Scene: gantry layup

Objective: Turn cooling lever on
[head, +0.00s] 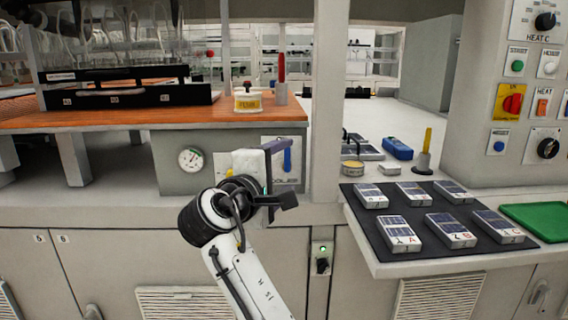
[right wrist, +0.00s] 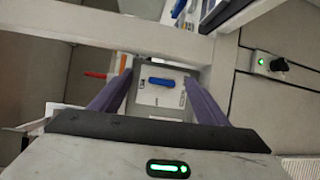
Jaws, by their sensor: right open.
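The blue lever (head: 287,160) is on a pale panel (head: 297,144) on the bench front, below the wooden top. It points upright in the head view. Part of the panel and its lettering is hidden by my right gripper. In the right wrist view the blue lever (right wrist: 166,81) lies across the picture, between the two purple fingers. I cannot tell the exact gap to the lever. My left gripper is not in view.
A round gauge (head: 190,159) sits left of the panel. A red handle (head: 281,67) and a yellow-labelled pot (head: 247,100) stand on the wooden top. A black knob with a green light (head: 322,258) is below right. A dark mat (head: 430,222) with several labelled boxes juts out at right.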

